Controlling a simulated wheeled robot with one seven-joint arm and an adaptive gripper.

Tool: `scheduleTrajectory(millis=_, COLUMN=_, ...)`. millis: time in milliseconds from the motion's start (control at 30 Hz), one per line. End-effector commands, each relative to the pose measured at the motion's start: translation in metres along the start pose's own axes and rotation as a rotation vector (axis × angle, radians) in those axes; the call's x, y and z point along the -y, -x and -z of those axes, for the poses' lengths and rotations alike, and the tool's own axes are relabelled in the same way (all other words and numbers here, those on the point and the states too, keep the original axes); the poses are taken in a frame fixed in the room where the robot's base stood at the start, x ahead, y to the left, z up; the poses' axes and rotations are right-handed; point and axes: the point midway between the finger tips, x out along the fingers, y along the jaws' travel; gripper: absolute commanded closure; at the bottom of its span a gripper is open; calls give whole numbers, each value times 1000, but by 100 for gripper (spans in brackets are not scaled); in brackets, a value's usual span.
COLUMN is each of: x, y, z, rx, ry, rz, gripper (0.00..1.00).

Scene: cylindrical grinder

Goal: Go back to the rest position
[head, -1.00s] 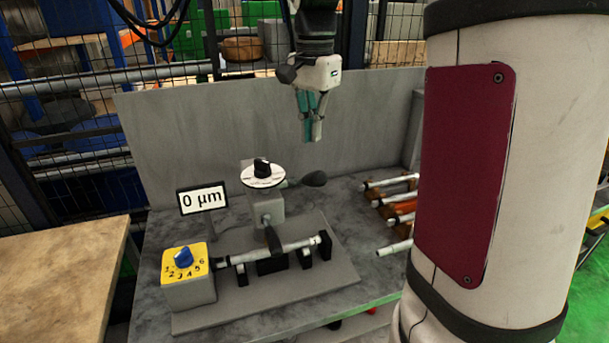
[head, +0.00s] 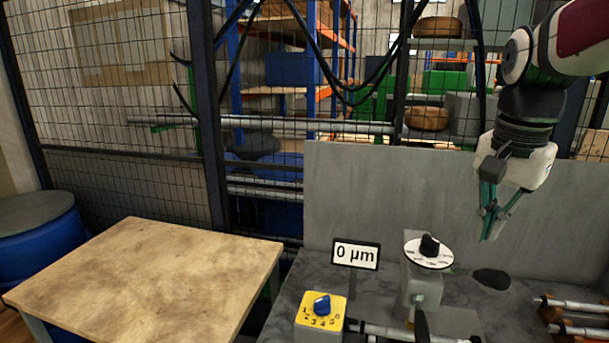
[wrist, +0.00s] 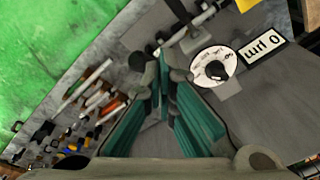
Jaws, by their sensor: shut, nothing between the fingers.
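My gripper (head: 488,236) hangs with its teal fingers pointing down in front of the grey back panel, above the right part of the grinder bench. It is shut and empty. In the wrist view the fingers (wrist: 165,72) close toward each other with nothing between them. The grinder (head: 420,285) stands below and to the left of my gripper, with a white dial and black knob (head: 429,250) on top. The display (head: 356,254) reads 0 µm. The yellow selector box (head: 320,318) with a blue knob stands at its front left.
A wooden table (head: 150,270) with a bare top stands to the left, apart from the bench. Several shafts (head: 575,305) lie at the bench's right. A mesh fence (head: 110,110) and the grey panel (head: 350,190) stand behind. A blue drum (head: 40,245) is at far left.

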Motion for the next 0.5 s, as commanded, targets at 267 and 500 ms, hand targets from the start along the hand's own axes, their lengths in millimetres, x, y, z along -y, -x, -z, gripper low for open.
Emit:
scheduleTrajectory(millis=267, x=-17, y=-1, z=-89, rx=-147, ry=482, rz=120, gripper=100)
scheduleTrajectory(millis=500, x=-39, y=-21, z=-141, rx=-267, ry=824, rz=196, gripper=100)
